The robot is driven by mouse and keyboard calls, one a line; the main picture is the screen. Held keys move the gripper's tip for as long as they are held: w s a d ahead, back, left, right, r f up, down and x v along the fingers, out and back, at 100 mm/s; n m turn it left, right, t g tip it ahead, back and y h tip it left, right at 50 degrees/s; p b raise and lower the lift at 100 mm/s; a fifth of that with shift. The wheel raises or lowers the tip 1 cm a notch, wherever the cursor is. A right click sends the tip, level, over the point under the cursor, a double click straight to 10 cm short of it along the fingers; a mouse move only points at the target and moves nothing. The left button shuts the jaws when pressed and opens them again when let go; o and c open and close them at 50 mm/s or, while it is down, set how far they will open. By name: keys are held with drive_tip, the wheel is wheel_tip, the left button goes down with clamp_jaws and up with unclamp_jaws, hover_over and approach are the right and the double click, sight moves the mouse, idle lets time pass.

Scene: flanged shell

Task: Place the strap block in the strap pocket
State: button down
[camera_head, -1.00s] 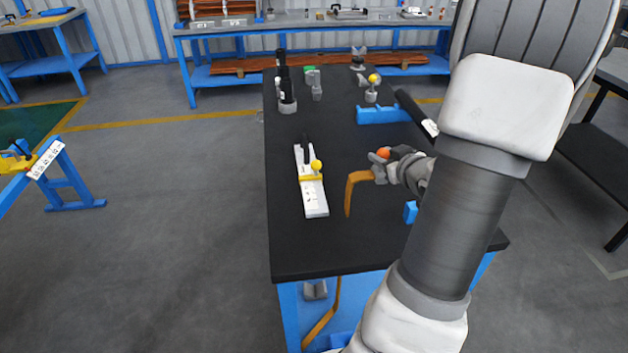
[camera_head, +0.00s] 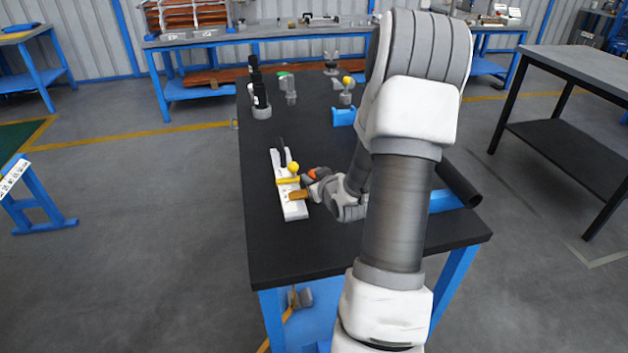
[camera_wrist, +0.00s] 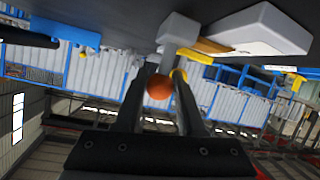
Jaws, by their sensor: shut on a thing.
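My gripper (camera_head: 309,178) is shut on a piece with an orange ball knob (camera_head: 313,173), which I take to be the strap block. In the wrist view the orange knob (camera_wrist: 159,87) lies between the fingers, with a grey block (camera_wrist: 180,29) and an ochre strap (camera_wrist: 206,46) beyond. In the head view the strap end (camera_head: 298,195) overlaps a white board (camera_head: 294,211) on the dark bench. I cannot tell whether it touches. The board carries a yellow bar and yellow ball (camera_head: 293,167) and a black upright handle. The strap pocket cannot be made out clearly.
The dark benchtop (camera_head: 270,250) is clear in front of the board. Black bottles (camera_head: 260,95) stand at its back left, and a blue holder (camera_head: 344,117) with a yellow-knobbed part at its back right. A dark tube (camera_head: 460,186) lies at the right edge.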

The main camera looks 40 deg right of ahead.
drive_tip(key=shift+f, duration=0.3)
drive_tip(key=shift+f, duration=0.1)
drive_tip(key=shift+f, duration=0.15)
drive_tip(key=c, duration=0.5)
unclamp_jaws()
drive_tip(key=shift+r, duration=0.25)
drive_tip(key=p+v, duration=0.4)
drive_tip(key=v, duration=0.5)
drive_tip(key=shift+s+r, duration=0.3)
drive_tip(key=shift+r, duration=0.05)
